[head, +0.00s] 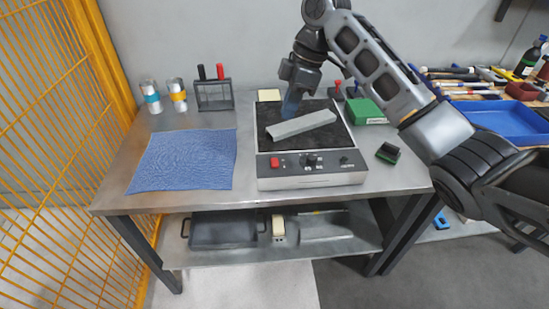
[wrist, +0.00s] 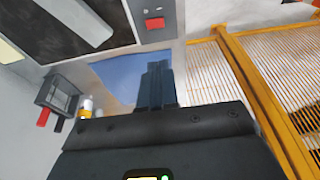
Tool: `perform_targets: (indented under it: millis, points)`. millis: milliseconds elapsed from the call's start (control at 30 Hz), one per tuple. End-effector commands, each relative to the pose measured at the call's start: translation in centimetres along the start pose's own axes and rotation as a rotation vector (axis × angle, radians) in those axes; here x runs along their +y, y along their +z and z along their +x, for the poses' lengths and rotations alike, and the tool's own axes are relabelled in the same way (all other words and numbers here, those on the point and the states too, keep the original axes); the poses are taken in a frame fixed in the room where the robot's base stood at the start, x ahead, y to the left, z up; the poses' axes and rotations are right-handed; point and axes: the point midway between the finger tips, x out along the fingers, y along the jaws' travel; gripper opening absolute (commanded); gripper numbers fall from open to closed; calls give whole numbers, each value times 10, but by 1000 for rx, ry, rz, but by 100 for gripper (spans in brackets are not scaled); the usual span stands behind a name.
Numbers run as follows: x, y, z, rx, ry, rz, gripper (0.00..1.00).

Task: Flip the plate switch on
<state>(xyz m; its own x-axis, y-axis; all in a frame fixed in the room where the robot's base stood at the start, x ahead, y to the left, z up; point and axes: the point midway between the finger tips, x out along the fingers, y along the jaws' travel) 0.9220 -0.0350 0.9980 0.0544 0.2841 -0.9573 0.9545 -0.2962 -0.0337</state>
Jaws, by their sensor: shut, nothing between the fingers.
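Whether the switch is on or off I cannot tell. A grey bar (head: 300,125) lies across the dark top. My gripper (head: 291,104) is above the rear left part of the plate, apart from the switch. In the wrist view my gripper's fingers (wrist: 156,84) are together and hold nothing.
A blue cloth (head: 185,160) lies left of the device. Two banded jars (head: 152,98) and a rack (head: 214,95) stand behind it. A green box (head: 365,111) and a small green-black block (head: 388,153) are at the right. A yellow fence (head: 60,130) borders the left side.

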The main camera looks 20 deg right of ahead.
Motion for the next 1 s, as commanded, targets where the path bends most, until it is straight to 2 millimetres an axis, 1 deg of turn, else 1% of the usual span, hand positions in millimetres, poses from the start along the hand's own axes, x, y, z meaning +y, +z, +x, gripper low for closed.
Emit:
perform_targets:
  millis: [133,433,567,667,733,1000]
  points:
    - [-2,3,2,-2,-7,3,0]
    - [-2,2,2,-2,-8,3,0]
    - [-2,3,9,-3,-10,4,0]
    - [-3,2,21,-3,-10,4,0]
    - [-3,3,33,-3,-10,5,0]
    - [-4,3,87,-4,-11,5,0]
